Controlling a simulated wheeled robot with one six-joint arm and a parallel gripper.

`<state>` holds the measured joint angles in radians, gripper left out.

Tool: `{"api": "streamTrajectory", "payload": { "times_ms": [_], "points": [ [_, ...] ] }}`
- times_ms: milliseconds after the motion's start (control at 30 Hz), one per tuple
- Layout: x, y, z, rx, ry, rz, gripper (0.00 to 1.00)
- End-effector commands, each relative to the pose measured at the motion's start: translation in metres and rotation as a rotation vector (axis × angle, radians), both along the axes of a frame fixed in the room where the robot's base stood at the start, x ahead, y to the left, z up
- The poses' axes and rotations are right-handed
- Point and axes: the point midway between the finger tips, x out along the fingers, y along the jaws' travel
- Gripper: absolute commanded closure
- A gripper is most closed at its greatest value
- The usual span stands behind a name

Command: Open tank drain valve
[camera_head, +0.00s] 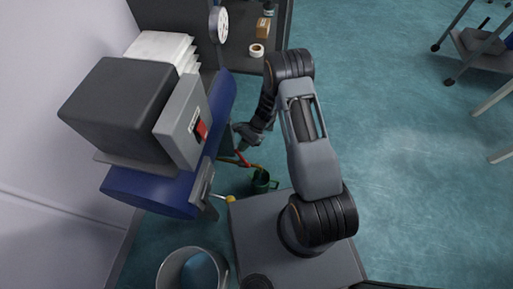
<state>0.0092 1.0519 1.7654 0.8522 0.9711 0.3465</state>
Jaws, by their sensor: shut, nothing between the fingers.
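A blue horizontal tank (150,193) lies at the left in the head view, with a dark grey box-shaped unit on top. A red handle (242,159) shows on thin piping beside the tank's right side. It may be the drain valve's lever, but I cannot tell for sure. My gripper (240,137) is shut and empty, just above the red handle in the picture. I cannot tell whether it touches the handle. The valve body is too small to make out.
A red switch (201,130) is on the unit's grey panel. A yellow-tipped lever (230,199) sticks out from the tank's near end. A bin (190,270) stands at the front. A shelf with a tape roll (256,50) is behind.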

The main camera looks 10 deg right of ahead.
Motion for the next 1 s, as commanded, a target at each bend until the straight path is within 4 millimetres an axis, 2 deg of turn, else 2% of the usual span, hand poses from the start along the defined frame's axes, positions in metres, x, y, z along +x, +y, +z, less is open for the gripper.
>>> {"api": "streamTrajectory", "payload": {
  "times_ms": [500,1000],
  "points": [
    [0.001,0.019,-0.001,0.001,0.003,0.451,1.00],
    [-0.003,0.017,0.000,0.001,0.004,0.438,1.00]
  ]
}}
